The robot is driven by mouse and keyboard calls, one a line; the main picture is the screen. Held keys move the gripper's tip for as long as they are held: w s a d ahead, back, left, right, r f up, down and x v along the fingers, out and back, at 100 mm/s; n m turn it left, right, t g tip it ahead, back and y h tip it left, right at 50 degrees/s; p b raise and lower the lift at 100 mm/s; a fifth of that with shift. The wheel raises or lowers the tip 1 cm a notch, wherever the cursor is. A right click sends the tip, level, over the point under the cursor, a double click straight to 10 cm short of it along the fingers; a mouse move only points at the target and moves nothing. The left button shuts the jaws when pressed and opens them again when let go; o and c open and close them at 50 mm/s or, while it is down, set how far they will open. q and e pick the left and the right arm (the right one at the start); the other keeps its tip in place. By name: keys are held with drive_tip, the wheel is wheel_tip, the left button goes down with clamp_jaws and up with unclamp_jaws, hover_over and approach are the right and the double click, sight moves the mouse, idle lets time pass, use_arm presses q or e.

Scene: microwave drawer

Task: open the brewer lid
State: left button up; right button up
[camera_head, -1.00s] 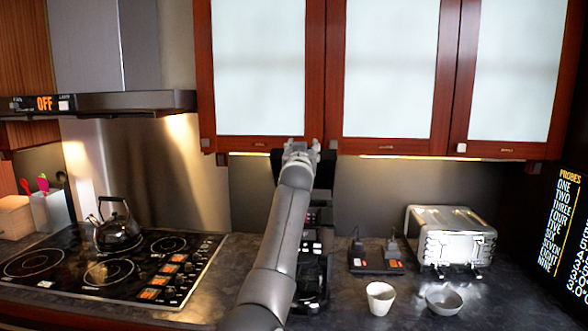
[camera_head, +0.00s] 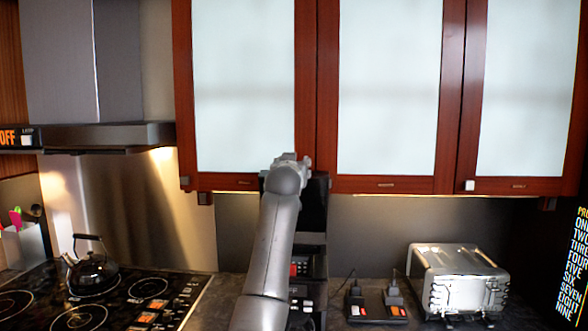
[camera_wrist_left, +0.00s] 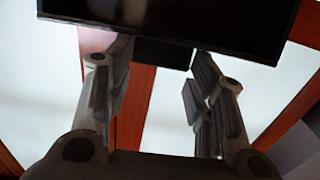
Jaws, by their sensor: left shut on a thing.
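The black brewer (camera_head: 313,225) stands on the counter behind my left arm, which hides much of it. My left gripper (camera_head: 291,160) is at the top of the brewer, in front of the cabinet bottoms. In the left wrist view a dark glossy slab, apparently the brewer lid (camera_wrist_left: 215,22), spans the top. The fingers of my left gripper (camera_wrist_left: 160,62) stand apart on both sides of a dark part beneath the slab, shut on the lid. The exact contact is hard to see. My right gripper is not in view.
Wooden cabinets with frosted panes (camera_head: 388,90) hang close above and behind the gripper. A stove with a black kettle (camera_head: 92,272) is at left.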

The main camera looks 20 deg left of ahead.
use_arm(q)
drive_tip(key=shift+r, duration=0.15)
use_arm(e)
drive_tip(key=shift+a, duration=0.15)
use_arm(q)
drive_tip(key=o, duration=1.5)
drive_tip(key=shift+s+d+r, duration=0.1)
drive_tip(key=shift+s, duration=0.15)
drive_tip(key=shift+c, duration=0.2)
drive_tip(key=shift+s, duration=0.1)
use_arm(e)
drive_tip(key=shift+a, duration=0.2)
use_arm(q)
drive_tip(key=v, duration=1.2)
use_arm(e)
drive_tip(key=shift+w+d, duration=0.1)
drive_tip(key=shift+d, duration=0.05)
